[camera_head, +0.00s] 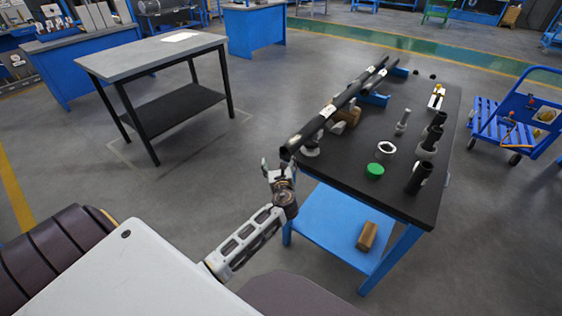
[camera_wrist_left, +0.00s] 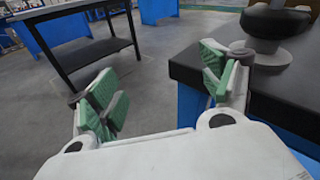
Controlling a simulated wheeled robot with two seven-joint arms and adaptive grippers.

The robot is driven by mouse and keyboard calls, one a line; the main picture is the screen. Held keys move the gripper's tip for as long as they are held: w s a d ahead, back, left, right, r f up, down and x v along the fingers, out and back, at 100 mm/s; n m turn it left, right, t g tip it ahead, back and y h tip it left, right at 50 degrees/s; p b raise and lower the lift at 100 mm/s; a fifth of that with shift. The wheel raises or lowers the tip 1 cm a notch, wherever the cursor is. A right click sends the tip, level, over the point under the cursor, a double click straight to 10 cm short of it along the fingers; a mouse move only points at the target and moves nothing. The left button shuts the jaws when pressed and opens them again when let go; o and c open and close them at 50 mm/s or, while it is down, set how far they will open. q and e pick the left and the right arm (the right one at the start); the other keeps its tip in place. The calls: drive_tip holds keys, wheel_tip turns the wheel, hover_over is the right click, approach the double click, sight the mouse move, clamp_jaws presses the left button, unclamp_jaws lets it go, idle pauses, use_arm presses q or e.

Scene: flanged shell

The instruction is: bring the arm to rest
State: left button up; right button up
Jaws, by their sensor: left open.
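My left gripper (camera_head: 279,172) is at the near left corner of the black-topped table (camera_head: 405,200), just off its edge. In the left wrist view its two green-padded fingers (camera_wrist_left: 165,90) are apart with nothing between them. The table's dark corner (camera_wrist_left: 190,65) lies close behind the right finger. My right gripper is not in view.
The table also holds a green disc (camera_head: 375,170), a white ring (camera_head: 386,147), and several dark cylinders (camera_head: 419,178). A brown block (camera_head: 367,235) lies on the blue lower shelf. A grey table (camera_head: 150,54) stands at left, a blue cart (camera_head: 500,125) at right. Floor between the tables is clear.

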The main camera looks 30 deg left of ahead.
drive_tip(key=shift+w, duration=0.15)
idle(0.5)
use_arm(q)
drive_tip(key=shift+f, duration=0.15)
drive_tip(key=s+d+f+n+g+h+p, duration=0.25)
drive_tip(key=s+f, duration=0.25)
drive_tip(key=f, duration=0.4)
drive_tip(key=s+d+f+n+g+h+p, duration=0.1)
drive_tip(key=s+f+n+g+h+p, duration=0.25)
drive_tip(key=f, duration=0.65)
drive_tip(key=s+d+f+n+p, duration=0.2)
drive_tip(key=s+f+p, duration=0.1)
drive_tip(key=s+f, duration=0.5)
drive_tip(key=s+d+f+n+g+h+p, duration=0.1)
drive_tip(key=s+d+f+n+g+p, duration=0.1)
drive_tip(key=s, duration=1)
drive_tip(key=s+d+f+n+g+h+p, duration=0.1)
drive_tip(key=s+f+n+p, duration=0.3)
drive_tip(key=s+n, duration=0.4)
drive_tip(key=s+d+f+n+g+h+p, duration=0.2)
drive_tip(key=s+f+n, duration=0.3)
drive_tip(key=s, duration=1.1)
drive_tip(key=shift+s+d+f+n+g+p, duration=0.3)
drive_tip(key=shift+d+g+p, duration=0.2)
drive_tip(key=shift+p, duration=0.3)
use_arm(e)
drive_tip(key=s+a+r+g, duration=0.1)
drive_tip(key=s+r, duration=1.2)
